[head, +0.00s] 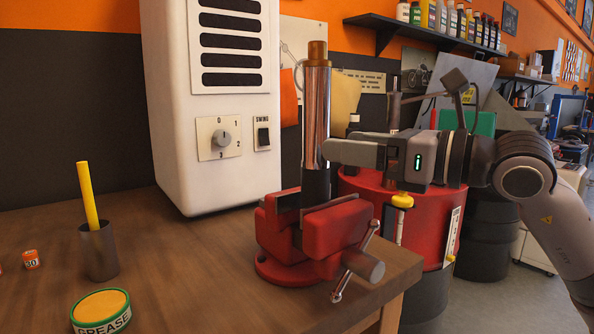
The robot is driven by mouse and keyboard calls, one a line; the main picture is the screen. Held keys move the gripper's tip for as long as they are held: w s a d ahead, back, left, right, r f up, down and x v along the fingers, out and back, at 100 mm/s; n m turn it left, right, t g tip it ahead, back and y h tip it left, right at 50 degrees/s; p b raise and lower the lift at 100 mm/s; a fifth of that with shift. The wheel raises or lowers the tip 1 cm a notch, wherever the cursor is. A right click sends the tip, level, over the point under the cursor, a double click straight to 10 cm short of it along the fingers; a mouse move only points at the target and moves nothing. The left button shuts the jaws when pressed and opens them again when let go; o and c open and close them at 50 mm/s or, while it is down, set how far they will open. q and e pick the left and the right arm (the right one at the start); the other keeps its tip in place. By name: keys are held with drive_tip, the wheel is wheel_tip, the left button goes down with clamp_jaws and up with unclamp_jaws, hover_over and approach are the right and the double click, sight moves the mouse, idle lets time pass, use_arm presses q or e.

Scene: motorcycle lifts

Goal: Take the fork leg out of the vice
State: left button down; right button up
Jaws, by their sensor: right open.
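The fork leg (317,100) stands upright in the red bench vice (318,238). It is a shiny metal tube with a brownish top and a dark lower part, and its lower end goes down between the vice jaws. My right gripper (333,152) comes in level from the right at the leg's middle height, just above the dark part. It is open, with its fingertips right at the leg. A finger overlaps the leg's right edge; I cannot tell whether it touches. My left gripper is not in view.
The vice handle (356,262) sticks out front right, near the wooden bench's (205,285) right edge. A white heater unit (215,110) stands behind left. A cup (100,252) with a yellow stick and a grease tin (101,311) are at left. A red drum (420,215) stands behind the vice.

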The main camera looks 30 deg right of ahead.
sight(317, 141)
drive_tip(key=shift+w+a+p, duration=0.2)
drive_tip(key=shift+w+p, duration=0.1)
drive_tip(key=shift+w, duration=0.15)
drive_tip(key=shift+p+x, duration=0.75)
drive_tip(key=shift+x, duration=0.2)
drive_tip(key=shift+w+a+r+p, duration=0.1)
drive_tip(key=shift+w+a+p, duration=0.2)
drive_tip(key=shift+w+p, duration=0.3)
drive_tip(key=shift+w+a, duration=0.15)
drive_tip(key=shift+w, duration=0.25)
drive_tip(key=shift+w+a+f+p, duration=0.25)
drive_tip(key=shift+w+p, duration=0.1)
drive_tip(key=shift+w, duration=0.2)
clamp_jaws()
drive_tip(key=shift+r, duration=0.25)
